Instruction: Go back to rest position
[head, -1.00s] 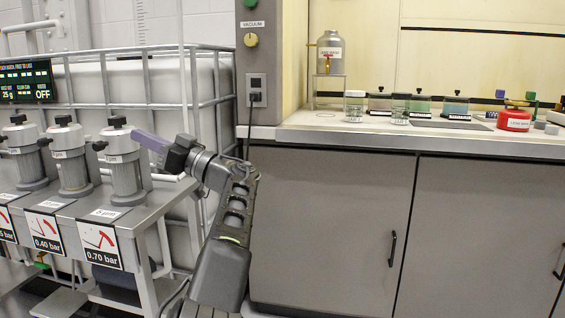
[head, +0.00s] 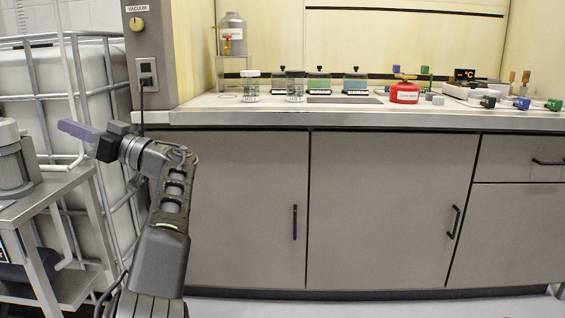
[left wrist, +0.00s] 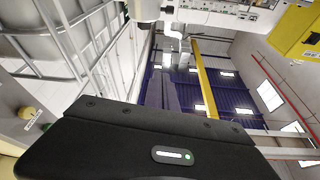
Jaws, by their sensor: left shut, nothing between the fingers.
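My left gripper (head: 78,130) shows at the left of the head view, at the end of my dark left arm. Its purple-grey fingers are shut with nothing between them, and they point left. It is in the air in front of the caged white tank (head: 105,95), to the right of a metal stand (head: 85,185). In the left wrist view the fingers (left wrist: 161,90) point toward the ceiling, walls and yellow beam, with no object at them. My right gripper is not in view.
A grey bench (head: 390,120) spans the middle and right. On it are glass jars (head: 250,88), a red container (head: 404,92) and coloured-knob valves (head: 522,103). Closed cabinets (head: 390,205) are below. A grey post (head: 150,60) stands left of the bench. Floor shows along the bottom.

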